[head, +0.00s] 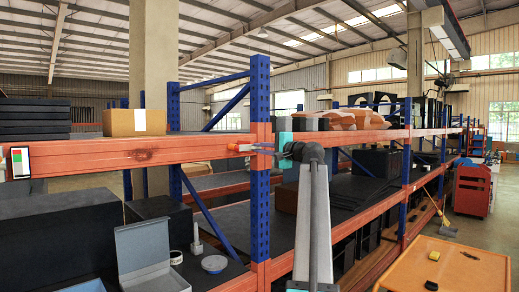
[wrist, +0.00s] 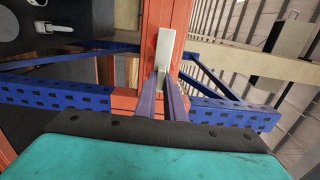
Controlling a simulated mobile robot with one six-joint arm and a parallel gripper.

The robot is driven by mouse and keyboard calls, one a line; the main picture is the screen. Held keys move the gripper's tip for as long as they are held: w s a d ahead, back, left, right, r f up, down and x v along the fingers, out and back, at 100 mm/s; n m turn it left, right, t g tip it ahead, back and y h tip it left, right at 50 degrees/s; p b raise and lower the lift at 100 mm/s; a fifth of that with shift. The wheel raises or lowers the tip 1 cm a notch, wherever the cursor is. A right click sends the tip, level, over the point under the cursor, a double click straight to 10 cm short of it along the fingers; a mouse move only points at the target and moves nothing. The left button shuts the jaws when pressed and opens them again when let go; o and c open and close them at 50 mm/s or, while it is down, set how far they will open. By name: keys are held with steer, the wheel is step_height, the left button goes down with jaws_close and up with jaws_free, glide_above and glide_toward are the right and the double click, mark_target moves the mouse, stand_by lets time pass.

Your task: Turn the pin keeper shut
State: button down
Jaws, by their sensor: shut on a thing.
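The pin keeper, a pale grey flat bar (wrist: 165,46), lies over the orange beam in the wrist view, its long side running roughly along the beam. Its near end is between the fingertips of my gripper (wrist: 161,78), which is shut on it. In the head view my gripper (head: 243,148) reaches from the right to the joint of the orange beam (head: 100,156) and the blue upright (head: 260,98). The keeper is too small to make out clearly there. The pin behind it is hidden.
A cardboard box (head: 135,122) stands on the upper shelf left of the upright. An open grey box (head: 148,262) and a tape roll (head: 214,264) are on the lower shelf. An orange table (head: 460,268) stands at the lower right. The aisle beyond has open floor.

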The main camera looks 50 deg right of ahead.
stand_by(0.3)
steer(key=c, duration=1.8)
jaws_free()
steer(key=shift+c, duration=0.2)
steer(key=shift+s, duration=0.15)
steer(key=shift+s+a+f+b, duration=0.15)
steer(key=shift+s+b, duration=0.3)
steer(key=shift+s, duration=0.4)
steer(key=s+a+b, duration=0.1)
steer(key=s+b, duration=0.2)
steer(key=s, duration=0.9)
steer(key=shift+a+b, duration=0.3)
steer(key=shift+b, duration=0.05)
steer(key=shift+w, duration=0.1)
